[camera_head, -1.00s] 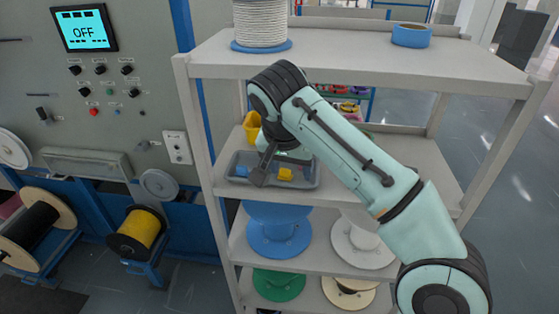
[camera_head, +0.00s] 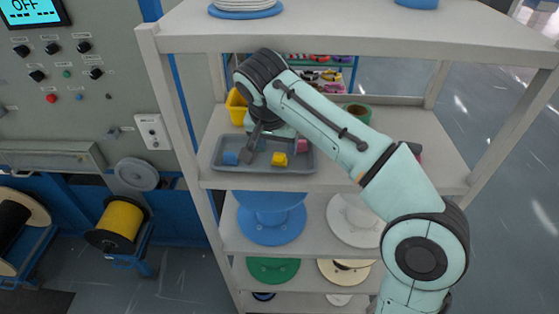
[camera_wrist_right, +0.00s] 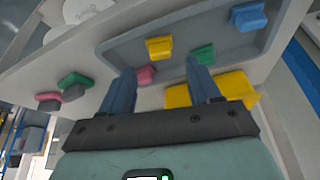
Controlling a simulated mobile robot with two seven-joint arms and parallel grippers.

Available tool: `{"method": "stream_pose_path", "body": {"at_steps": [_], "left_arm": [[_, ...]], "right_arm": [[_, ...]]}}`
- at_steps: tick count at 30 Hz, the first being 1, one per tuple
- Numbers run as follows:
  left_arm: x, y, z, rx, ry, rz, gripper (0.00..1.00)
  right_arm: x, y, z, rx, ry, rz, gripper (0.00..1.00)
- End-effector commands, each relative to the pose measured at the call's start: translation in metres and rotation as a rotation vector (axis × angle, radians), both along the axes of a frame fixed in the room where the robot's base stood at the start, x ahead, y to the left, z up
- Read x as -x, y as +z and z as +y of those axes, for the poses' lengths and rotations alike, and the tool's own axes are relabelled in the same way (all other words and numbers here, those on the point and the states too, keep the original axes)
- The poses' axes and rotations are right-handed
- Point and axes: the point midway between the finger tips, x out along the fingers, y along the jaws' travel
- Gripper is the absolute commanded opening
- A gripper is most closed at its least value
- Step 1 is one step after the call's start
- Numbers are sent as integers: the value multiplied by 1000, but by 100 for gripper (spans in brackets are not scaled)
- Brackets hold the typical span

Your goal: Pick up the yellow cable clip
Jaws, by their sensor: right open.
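The yellow cable clip (camera_head: 279,159) lies in a grey tray (camera_head: 222,170) on the rack's middle shelf. In the right wrist view the yellow clip (camera_wrist_right: 159,48) lies beyond the fingertips, roughly in line with the gap between them. My right gripper (camera_head: 256,150) reaches down over the tray, left of the yellow clip. Its two fingers (camera_wrist_right: 161,72) are apart with nothing held between them. A blue clip (camera_head: 231,158) and a pink clip (camera_head: 302,146) share the tray, with a green clip (camera_wrist_right: 203,54) in the wrist view. My left gripper is out of view.
A yellow bin (camera_head: 236,107) stands behind the tray, close to the gripper. More clips (camera_wrist_right: 75,84) lie outside the tray. Spools (camera_head: 270,215) fill the lower shelf.

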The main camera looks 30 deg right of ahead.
Motion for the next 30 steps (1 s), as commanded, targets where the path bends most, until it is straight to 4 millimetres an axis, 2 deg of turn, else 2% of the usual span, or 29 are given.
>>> {"method": "stream_pose_path", "body": {"at_steps": [6,9,18,20,21,24,30], "left_arm": [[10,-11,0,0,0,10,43],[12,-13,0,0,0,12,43],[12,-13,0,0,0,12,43],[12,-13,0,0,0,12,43],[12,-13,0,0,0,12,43],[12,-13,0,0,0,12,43],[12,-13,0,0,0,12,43]], "right_arm": [[-8,-34,-9,1,-1,6,62],[-12,-43,-12,0,0,4,62],[-14,-46,-13,-1,0,1,62],[-14,-45,-13,0,0,1,42],[-14,-45,-13,0,0,1,29],[-14,-46,-13,0,0,1,2],[-14,-45,-13,0,0,1,2]]}}
